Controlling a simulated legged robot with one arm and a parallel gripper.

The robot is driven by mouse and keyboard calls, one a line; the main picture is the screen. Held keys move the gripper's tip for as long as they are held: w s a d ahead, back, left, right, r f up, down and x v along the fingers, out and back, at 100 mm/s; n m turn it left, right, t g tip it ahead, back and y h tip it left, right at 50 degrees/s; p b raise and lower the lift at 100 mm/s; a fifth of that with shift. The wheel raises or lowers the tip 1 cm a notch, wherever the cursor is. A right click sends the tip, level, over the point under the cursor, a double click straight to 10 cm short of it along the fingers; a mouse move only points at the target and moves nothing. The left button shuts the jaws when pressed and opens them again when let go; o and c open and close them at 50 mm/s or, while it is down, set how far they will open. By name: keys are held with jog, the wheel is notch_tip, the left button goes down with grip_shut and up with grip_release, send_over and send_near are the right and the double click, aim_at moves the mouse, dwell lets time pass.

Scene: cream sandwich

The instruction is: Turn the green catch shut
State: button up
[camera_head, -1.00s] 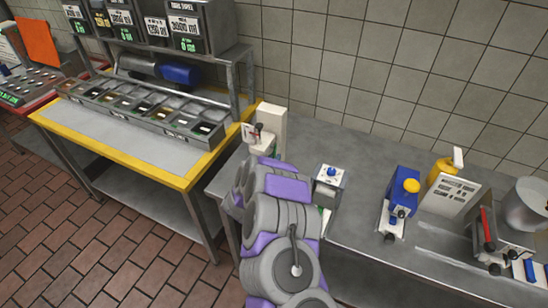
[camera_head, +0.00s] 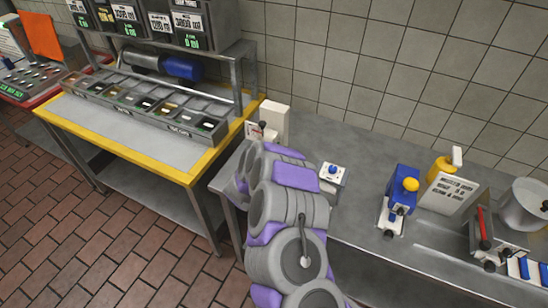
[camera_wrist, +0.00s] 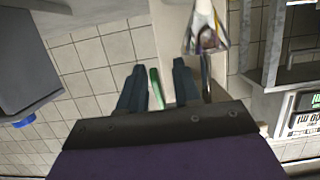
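In the wrist view, a narrow green bar (camera_wrist: 156,88), which looks like the green catch, stands between the two dark fingers of my gripper (camera_wrist: 159,90). The fingers are apart. The bar is close to the left finger, with a gap to the right finger; I cannot tell whether it touches the left one. A white upright device (camera_head: 275,122) stands at the left end of the steel counter in the head view. My arm covers its lower part, and my gripper and the green catch are hidden there. A pale upright surface (camera_wrist: 172,40) lies beyond the fingers in the wrist view.
A yellow-edged table (camera_head: 150,160) with a row of ingredient bins is at the left. On the steel counter (camera_head: 355,205) are a white box with a blue knob (camera_head: 332,174), a blue device with a yellow knob (camera_head: 402,200) and a metal pot (camera_head: 525,205). A tiled wall stands behind.

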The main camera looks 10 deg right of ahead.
jog(key=shift+s, duration=0.1)
jog(key=p+v, duration=0.1)
jog(key=v, duration=1.6)
jog(key=shift+a, duration=0.2)
jog(key=shift+f, duration=0.1)
jog(key=w+d+f+t+h+b, duration=0.2)
jog(key=w+d+f+b, duration=0.2)
jog(key=w+d+b, duration=0.3)
jog(key=w+d, duration=0.4)
jog(key=w, duration=0.4)
jog(key=shift+d+t, duration=0.2)
jog(key=shift+t, duration=0.1)
jog(key=shift+w+f, duration=0.1)
grip_shut()
